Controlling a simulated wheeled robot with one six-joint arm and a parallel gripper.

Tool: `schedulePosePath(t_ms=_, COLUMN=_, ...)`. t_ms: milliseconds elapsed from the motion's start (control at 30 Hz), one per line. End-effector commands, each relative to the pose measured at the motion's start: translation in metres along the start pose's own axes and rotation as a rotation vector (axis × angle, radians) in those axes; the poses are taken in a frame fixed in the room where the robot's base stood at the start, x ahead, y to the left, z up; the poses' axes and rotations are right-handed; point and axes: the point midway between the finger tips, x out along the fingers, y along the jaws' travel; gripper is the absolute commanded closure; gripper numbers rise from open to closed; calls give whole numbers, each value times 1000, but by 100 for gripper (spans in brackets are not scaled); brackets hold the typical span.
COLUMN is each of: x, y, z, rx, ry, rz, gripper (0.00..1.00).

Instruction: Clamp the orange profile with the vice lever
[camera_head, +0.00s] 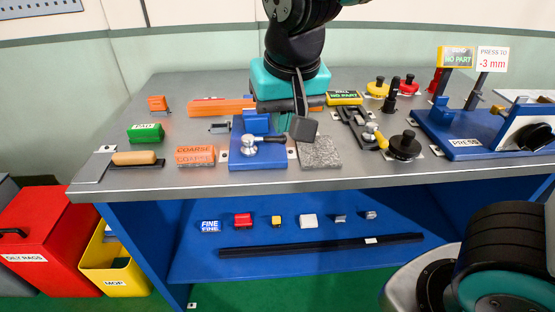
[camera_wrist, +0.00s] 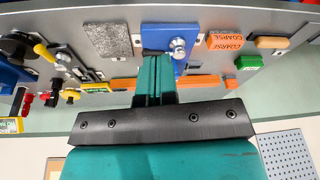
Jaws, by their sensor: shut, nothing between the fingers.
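The blue vice (camera_head: 258,160) sits near the front middle of the bench. Its lever (camera_head: 266,139), with a silver hub and black handle, lies on top, the handle pointing right. The long orange profile (camera_head: 222,106) lies behind the vice, left to right, partly hidden by my arm. In the wrist view the profile (camera_wrist: 205,83) runs behind my fingers, and the vice (camera_wrist: 160,41) and its silver hub show beyond them. My gripper (camera_wrist: 153,60) is shut and empty, its teal fingers together and pointing toward the vice. In the head view its fingertips are hidden; contact cannot be told.
A grey stone plate (camera_head: 320,153) lies right of the vice, and an orange COARSE block (camera_head: 195,155) lies left. A black knobbed stand (camera_head: 404,147) and the blue press (camera_head: 465,135) stand further right. A green block (camera_head: 146,133) and a wooden-handled tool (camera_head: 134,158) are at the left.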

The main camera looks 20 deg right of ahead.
Motion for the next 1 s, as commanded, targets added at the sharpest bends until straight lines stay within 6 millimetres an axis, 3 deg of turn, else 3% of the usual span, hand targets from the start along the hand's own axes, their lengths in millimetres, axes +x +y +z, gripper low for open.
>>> schedulePosePath(t_ms=33, x=26, y=-3, z=-7, rx=70, ry=31, rz=35, gripper=100)
schedulePosePath(t_ms=233, x=42, y=-4, z=-32, rx=271, ry=123, rz=117, gripper=100)
schedulePosePath(t_ms=433, x=61, y=0, z=-38, rx=295, ry=131, rz=128, gripper=100)
schedulePosePath(t_ms=800, x=137, y=11, z=-45, rx=292, ry=128, rz=128, gripper=100)
schedulePosePath(t_ms=1000, x=142, y=19, z=-73, rx=293, ry=131, rz=124, gripper=100)
